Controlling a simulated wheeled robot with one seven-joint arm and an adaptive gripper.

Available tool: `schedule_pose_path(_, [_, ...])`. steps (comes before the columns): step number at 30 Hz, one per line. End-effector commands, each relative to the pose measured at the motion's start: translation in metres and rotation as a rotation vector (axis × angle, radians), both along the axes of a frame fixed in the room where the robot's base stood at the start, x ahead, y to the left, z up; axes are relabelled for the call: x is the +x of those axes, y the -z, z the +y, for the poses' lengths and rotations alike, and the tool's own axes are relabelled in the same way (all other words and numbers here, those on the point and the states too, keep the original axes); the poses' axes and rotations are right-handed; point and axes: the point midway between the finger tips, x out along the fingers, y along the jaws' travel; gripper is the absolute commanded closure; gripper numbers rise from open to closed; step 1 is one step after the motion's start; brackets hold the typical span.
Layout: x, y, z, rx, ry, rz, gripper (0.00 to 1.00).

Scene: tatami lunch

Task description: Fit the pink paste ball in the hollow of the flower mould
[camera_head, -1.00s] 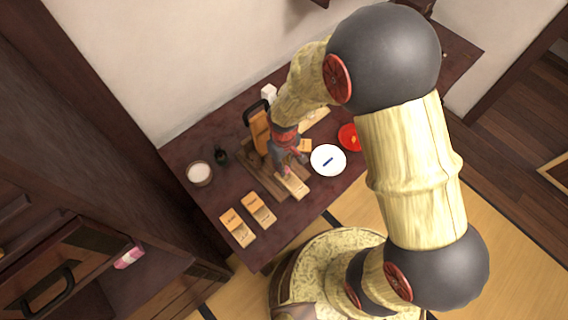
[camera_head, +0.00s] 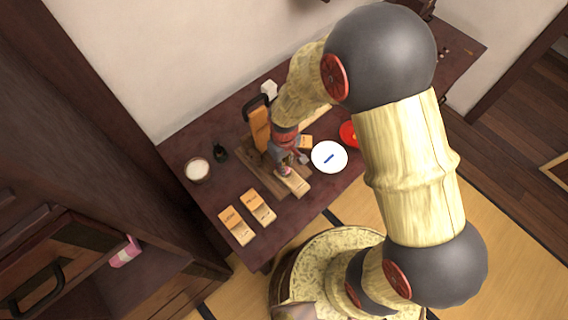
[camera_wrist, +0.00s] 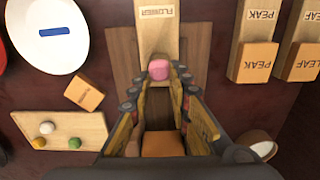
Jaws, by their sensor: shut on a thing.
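The pink paste ball (camera_wrist: 158,69) is between the fingertips of my gripper (camera_wrist: 159,76) in the wrist view. My gripper is shut on it. The flower mould (camera_wrist: 157,30), a pale wooden block marked FLOWER, lies just beyond the ball. The ball is at the near end of the mould, and its hollow is not visible; I cannot tell whether they touch. In the head view my gripper (camera_head: 286,168) is low over the dark table, at the upper left end of the flower mould (camera_head: 295,184).
The peak mould (camera_wrist: 252,50) and leaf mould (camera_wrist: 299,50) lie to the right in the wrist view. A white plate (camera_wrist: 75,55) with a blue bar, a small orange block (camera_wrist: 84,93) and a board (camera_wrist: 90,128) with coloured balls are left. A white-filled bowl (camera_head: 197,170) stands at the table's left.

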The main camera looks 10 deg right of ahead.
Motion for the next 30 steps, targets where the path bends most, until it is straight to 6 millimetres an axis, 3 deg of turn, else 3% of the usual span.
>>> schedule_pose_path(26, [0.0,0.01,0.0,0.0,0.0,0.0,0.93])
schedule_pose_path(27, [0.0,0.01,0.0,0.0,0.0,0.0,0.79])
schedule_pose_path(30, [0.0,0.01,0.0,0.0,0.0,0.0,0.73])
